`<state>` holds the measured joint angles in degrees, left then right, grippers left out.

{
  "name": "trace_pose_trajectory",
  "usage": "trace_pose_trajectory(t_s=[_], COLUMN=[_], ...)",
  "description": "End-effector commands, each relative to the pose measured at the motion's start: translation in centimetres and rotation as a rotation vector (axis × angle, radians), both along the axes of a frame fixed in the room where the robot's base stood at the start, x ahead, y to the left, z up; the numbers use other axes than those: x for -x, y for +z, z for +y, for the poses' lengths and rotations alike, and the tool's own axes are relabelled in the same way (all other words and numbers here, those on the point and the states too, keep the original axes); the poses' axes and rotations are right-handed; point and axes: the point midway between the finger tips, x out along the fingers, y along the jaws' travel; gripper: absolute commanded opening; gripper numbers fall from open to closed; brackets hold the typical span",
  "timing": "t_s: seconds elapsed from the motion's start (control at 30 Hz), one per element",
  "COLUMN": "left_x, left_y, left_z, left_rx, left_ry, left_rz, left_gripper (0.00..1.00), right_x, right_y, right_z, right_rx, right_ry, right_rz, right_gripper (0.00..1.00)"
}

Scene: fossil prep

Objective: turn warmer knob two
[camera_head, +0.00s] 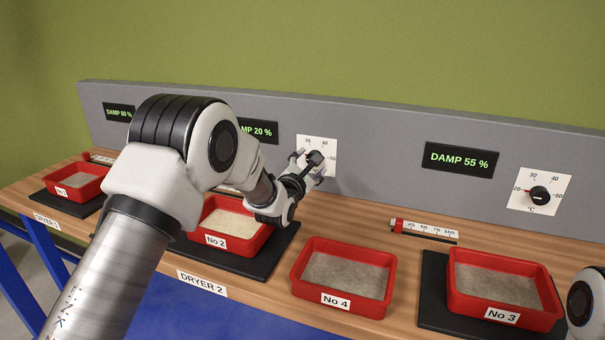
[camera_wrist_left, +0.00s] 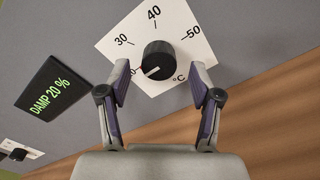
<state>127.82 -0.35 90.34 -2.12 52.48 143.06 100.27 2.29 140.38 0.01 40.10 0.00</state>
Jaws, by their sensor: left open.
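Warmer knob two (camera_wrist_left: 159,60) is a round black knob on a white dial plate (camera_wrist_left: 113,43) beside the DAMP 20 % display (camera_wrist_left: 53,88). Its white line points to the lower left, near the partly covered 20 mark. In the head view, the dial plate (camera_head: 329,147) is on the grey back panel behind the No 2 tray. My left gripper (camera_wrist_left: 161,78) is open, with one finger on each side of the knob in the picture. I cannot tell whether the fingers touch it. In the head view, my left gripper (camera_head: 311,165) partly covers the dial. My right gripper is not in view.
The red No 2 tray (camera_head: 229,243) sits below my left forearm on a black mat. The red No 4 tray (camera_head: 338,300) stands on bare wood. The No 3 tray (camera_head: 503,314) is at right, below a DAMP 55 % display (camera_head: 461,160) and another knob (camera_head: 540,196).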

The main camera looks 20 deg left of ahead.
Motion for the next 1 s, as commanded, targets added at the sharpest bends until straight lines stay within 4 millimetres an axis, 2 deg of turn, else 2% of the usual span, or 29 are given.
trace_pose_trajectory(t_s=[0.2,0.4,0.57,1.0], left_x=[5.5,9.5,10.5,10.4], left_y=[0.0,0.0,0.0,0.0], left_z=[0.2,0.4,0.4,0.4], left_rx=[0.001,0.001,0.000,0.000], left_ry=[0.001,0.001,0.001,0.001], left_rz=[0.003,0.002,0.001,0.001], left_gripper=[0.64,0.64,0.64,0.64], right_x=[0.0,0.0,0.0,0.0], right_y=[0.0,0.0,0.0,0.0], right_z=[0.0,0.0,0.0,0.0], right_rx=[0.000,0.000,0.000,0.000], right_ry=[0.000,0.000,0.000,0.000], right_rz=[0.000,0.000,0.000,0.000], right_gripper=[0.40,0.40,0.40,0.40])
